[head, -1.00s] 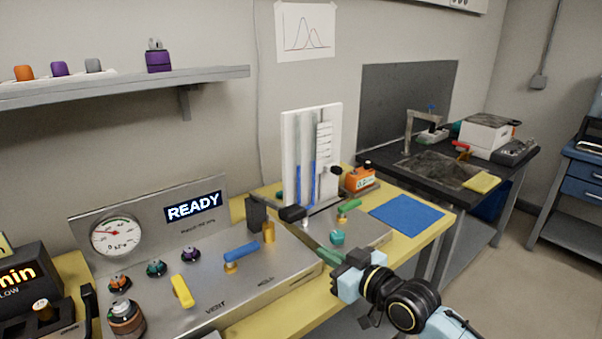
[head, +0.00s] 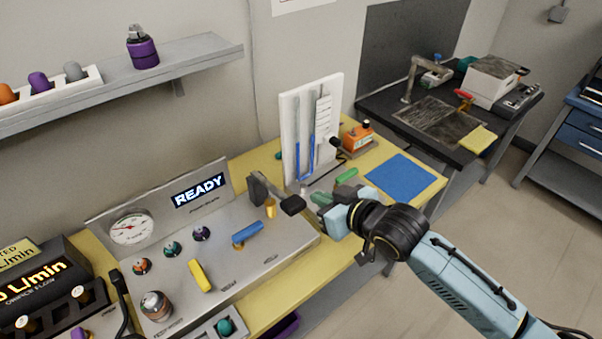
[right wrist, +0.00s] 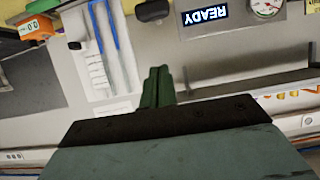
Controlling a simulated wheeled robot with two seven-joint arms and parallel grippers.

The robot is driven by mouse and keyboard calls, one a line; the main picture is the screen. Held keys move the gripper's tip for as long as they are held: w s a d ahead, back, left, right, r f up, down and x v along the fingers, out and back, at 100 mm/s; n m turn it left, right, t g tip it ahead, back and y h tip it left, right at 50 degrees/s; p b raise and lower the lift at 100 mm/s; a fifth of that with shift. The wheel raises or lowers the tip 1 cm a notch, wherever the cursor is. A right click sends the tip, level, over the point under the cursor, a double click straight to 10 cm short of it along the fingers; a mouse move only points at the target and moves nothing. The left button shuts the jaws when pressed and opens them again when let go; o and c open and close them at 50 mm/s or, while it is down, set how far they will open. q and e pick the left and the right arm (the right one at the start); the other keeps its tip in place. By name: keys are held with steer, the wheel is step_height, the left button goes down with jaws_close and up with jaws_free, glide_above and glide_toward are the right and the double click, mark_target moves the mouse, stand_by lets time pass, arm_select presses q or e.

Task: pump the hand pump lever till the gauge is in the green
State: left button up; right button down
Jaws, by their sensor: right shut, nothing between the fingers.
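The hand pump lever (head: 272,194) is a dark arm with a black grip (head: 293,205), rising from the back right of the steel panel (head: 215,268) and leaning right. The round white gauge (head: 130,228) sits at the panel's left; its red needle points left, and its coloured zones are too small to read. My right gripper (head: 317,199) is shut and empty, just right of the grip and apparently apart from it. Its green fingers (right wrist: 156,87) are together in the right wrist view. A dark part at that view's top edge (right wrist: 153,9) looks like the lever grip. My left gripper is out of view.
The panel carries a yellow handle (head: 200,276), a blue handle (head: 247,235) and several knobs. A white manometer board (head: 309,125) stands behind my right gripper, with a green handle (head: 346,176) close by. A blue mat (head: 400,176) lies clear to the right.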

steer(key=shift+r+p, duration=0.4)
steer(key=shift+r, duration=0.15)
glide_above(298, 204)
steer(key=f, duration=0.4)
steer(key=shift+w+a+f, duration=0.25)
steer(key=shift+w, duration=0.15)
steer(key=f, duration=0.2)
steer(key=shift+s+d+f+p, duration=0.2)
steer(key=shift+s+f+p, duration=0.05)
steer(key=shift+f+p, duration=0.05)
steer(key=shift+s+d+f, duration=0.1)
steer(key=shift+s+f, duration=0.05)
steer(key=shift+f, duration=0.5)
